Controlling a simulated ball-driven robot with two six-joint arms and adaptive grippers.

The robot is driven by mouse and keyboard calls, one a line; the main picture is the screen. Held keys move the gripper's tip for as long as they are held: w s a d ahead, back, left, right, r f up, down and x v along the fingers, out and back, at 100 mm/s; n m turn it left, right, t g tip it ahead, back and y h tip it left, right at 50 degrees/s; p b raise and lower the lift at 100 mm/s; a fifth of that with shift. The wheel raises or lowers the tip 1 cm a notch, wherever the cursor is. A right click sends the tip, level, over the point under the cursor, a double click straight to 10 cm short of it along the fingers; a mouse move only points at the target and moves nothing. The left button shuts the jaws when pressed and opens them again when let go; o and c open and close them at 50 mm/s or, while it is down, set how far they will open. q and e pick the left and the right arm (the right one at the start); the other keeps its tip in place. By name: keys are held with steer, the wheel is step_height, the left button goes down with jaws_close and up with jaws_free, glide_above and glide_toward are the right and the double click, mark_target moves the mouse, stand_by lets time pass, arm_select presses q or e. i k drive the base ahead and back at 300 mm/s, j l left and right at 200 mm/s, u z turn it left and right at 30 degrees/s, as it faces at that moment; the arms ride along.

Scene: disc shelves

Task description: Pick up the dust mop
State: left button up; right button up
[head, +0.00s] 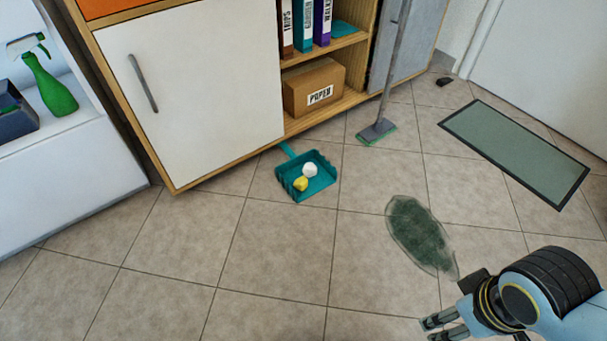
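The dust mop (377,131) stands upright on the tiled floor in front of the shelf cabinet, near its right part. It has a flat grey head with a green edge and a long grey handle (394,60) that runs up out of the top of the view. My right gripper (432,329) is low at the right, well apart from the mop and nearer to me. Its two fingers are apart with nothing seen between them. My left gripper is not in view.
A teal dustpan (307,190) with white and yellow crumpled pieces lies left of the mop. A dark wet stain (417,235) spreads between my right gripper and the mop. A green mat (515,150) lies at right. The cabinet (190,90) bounds the back; the front-left floor is clear.

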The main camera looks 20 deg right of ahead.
mark_target(382, 128)
steer(key=z, duration=1.15)
